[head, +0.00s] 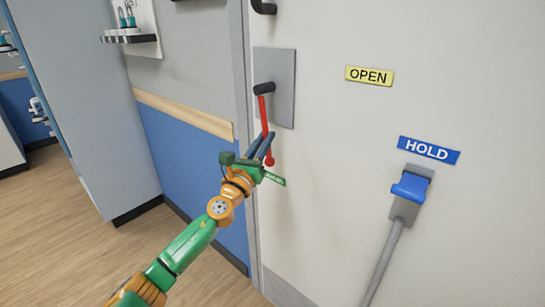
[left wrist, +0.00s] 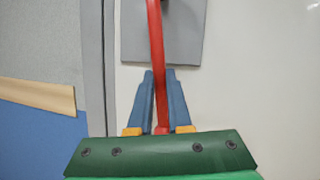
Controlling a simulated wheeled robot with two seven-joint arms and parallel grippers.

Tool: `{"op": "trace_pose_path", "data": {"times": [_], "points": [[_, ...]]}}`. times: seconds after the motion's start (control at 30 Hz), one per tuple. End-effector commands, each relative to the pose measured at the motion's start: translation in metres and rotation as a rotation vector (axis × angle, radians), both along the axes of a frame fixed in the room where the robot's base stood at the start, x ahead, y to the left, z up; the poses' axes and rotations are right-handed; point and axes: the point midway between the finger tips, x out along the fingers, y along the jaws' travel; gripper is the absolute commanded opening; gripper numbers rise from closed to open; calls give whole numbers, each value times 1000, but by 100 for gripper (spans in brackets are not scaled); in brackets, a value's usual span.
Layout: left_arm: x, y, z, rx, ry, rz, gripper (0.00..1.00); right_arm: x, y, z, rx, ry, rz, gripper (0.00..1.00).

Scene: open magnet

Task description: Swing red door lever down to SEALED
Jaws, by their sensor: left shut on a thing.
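The red door lever (head: 263,113) hangs from a black pivot (head: 263,88) on a grey plate (head: 285,80) on the pale door. It points almost straight down, its lower end tilted slightly right, with a red knob at the tip. My left gripper (head: 267,140) is shut on the lower part of the lever. In the left wrist view the red lever (left wrist: 156,40) runs down between the two blue fingers. A small green label (head: 275,179) shows just below the gripper, partly hidden, its text not readable. My right gripper is not in view.
A yellow OPEN sign (head: 369,76) and a blue HOLD sign (head: 429,150) are on the door. A blue handle (head: 410,187) sits below HOLD on a grey bracket. A shelf (head: 130,38) hangs at upper left. The wooden floor (head: 60,230) at left is clear.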

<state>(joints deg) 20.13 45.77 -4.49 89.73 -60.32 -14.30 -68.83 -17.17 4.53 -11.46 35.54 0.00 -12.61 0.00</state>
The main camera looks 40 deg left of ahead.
Motion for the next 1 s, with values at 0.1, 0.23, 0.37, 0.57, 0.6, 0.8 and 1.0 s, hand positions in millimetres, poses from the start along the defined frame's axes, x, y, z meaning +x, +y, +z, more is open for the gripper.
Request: {"op": "trace_pose_path", "data": {"times": [0.1,0.23,0.37,0.57,0.6,0.8,1.0], "points": [[0,6,-6,62,-5,6,0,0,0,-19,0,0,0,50],[0,8,-4,111,-9,5,0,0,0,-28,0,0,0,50],[0,10,-1,141,-12,4,0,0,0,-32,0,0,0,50],[0,11,2,162,-15,5,0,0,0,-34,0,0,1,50],[-1,12,2,162,-15,6,0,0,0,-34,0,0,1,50],[-1,12,4,163,-18,8,0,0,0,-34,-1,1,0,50],[-1,13,5,162,-20,9,42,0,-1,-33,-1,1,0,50]]}}
